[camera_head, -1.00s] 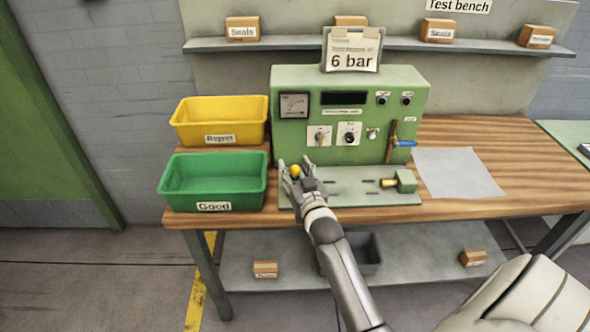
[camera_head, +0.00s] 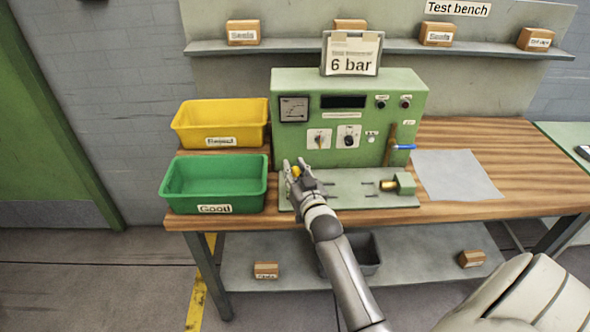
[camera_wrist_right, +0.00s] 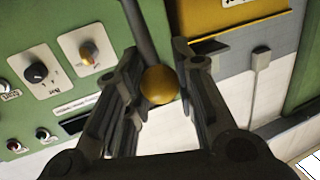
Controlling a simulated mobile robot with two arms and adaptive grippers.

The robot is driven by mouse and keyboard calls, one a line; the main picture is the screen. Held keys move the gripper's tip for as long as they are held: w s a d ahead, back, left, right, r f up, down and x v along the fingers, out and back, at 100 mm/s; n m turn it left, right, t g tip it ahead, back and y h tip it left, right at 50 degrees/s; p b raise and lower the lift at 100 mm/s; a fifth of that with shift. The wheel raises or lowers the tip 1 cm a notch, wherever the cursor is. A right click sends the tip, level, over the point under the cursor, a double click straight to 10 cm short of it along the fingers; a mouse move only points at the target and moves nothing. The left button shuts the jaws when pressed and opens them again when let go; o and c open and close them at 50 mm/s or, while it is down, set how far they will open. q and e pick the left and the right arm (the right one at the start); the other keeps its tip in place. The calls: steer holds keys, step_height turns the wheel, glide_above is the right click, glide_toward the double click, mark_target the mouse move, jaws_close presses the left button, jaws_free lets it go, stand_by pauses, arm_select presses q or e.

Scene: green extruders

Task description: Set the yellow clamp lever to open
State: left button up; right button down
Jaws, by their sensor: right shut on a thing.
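The yellow ball knob of the clamp lever (camera_head: 296,171) shows between the fingers of my right gripper (camera_head: 298,173), at the left of the green test machine's base. In the right wrist view the round yellow knob (camera_wrist_right: 158,85) sits between the two dark fingers of my right gripper (camera_wrist_right: 160,88), with a dark rod running up from it. The right gripper is shut on the knob. The lower end of the lever is hidden by the hand. My left gripper is not in view.
The green machine (camera_head: 350,90) stands on the wooden bench, with a blue-handled valve (camera_head: 404,147) at its right. A green "Good" bin (camera_head: 214,208) and a yellow bin (camera_head: 220,141) stand left of it. Paper (camera_head: 455,175) lies at the right.

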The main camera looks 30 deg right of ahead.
steer(key=shift+w+d+r+g+p, duration=0.2)
steer(key=shift+w+r+g+p, duration=0.15)
steer(key=shift+r+g+p, duration=0.35)
steer(key=shift+w+d+f+p, duration=0.1)
steer(key=shift+w+d+p, duration=0.05)
steer(key=shift+p, duration=0.3)
steer(key=shift+w+d+r+t, duration=0.1)
steer(key=shift+w+r+t, duration=0.1)
steer(key=shift+t, duration=0.1)
steer(key=shift+w+d+r, duration=0.15)
steer(key=shift+w+d, duration=0.4)
steer(key=shift+w, duration=0.35)
steer(key=shift+w+d+r, duration=0.15)
steer(key=shift+w+d, duration=0.4)
steer(key=shift+w, duration=0.35)
steer(key=c, duration=1.5)
jaws_free()
steer(key=shift+c, duration=0.2)
steer(key=o, duration=0.4)
steer(key=shift+f, duration=0.2)
